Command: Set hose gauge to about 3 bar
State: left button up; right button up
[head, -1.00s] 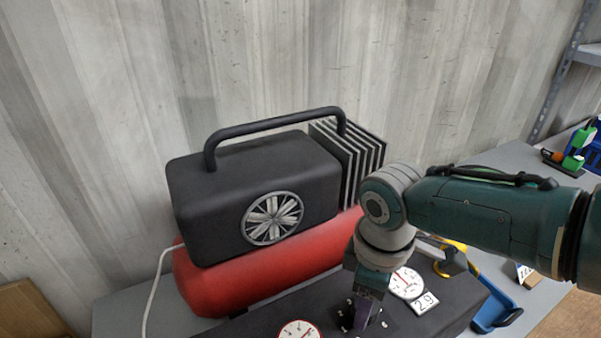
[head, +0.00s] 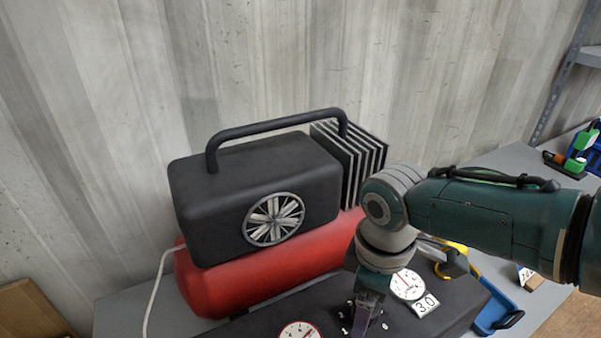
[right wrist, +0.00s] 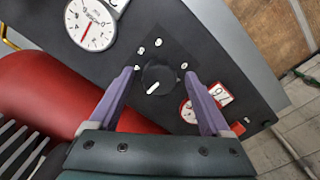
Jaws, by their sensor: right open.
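The hose gauge (head: 407,284) is a white dial on the black panel, and the card (head: 426,304) beside it reads 3.0. A gauge with a red needle also shows at the top left of the right wrist view (right wrist: 90,25). The round black knob (right wrist: 158,80) with a white pointer mark sits on a dark plate with white numbers around it. My right gripper (right wrist: 160,75) is open, its two purple fingers on either side of the knob; I cannot tell if they touch it. In the head view my right gripper (head: 365,312) largely hides the knob. My left gripper is not in view.
A second, red-rimmed gauge (head: 299,330) is cut off at the bottom edge. The red tank (head: 265,275) and black compressor housing (head: 255,190) with its handle stand behind the panel. A blue-and-yellow tool (head: 495,312) lies to the right on the grey table.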

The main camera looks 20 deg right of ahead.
notch_tip(320, 180, up, 9)
jog(key=p, duration=0.3)
jog(key=shift+a, duration=0.1)
jog(key=shift+s+r, duration=0.1)
jog(key=shift+r, duration=0.4)
jog(key=s+a+m+t+y, duration=0.1)
jog(key=s+a+y, duration=0.1)
jog(key=s+a, duration=0.5)
jog(key=s+d+r+m+t+h, duration=0.1)
jog(key=s+d+r+m, duration=0.1)
jog(key=s+r+m, duration=0.15)
jog(key=s+d+r+m+t, duration=0.1)
jog(key=s+d+r+m, duration=0.1)
jog(key=s+r, duration=0.25)
notch_tip(320, 180, up, 24)
jog(key=p, duration=2.4)
jog(key=shift+s+p, duration=0.4)
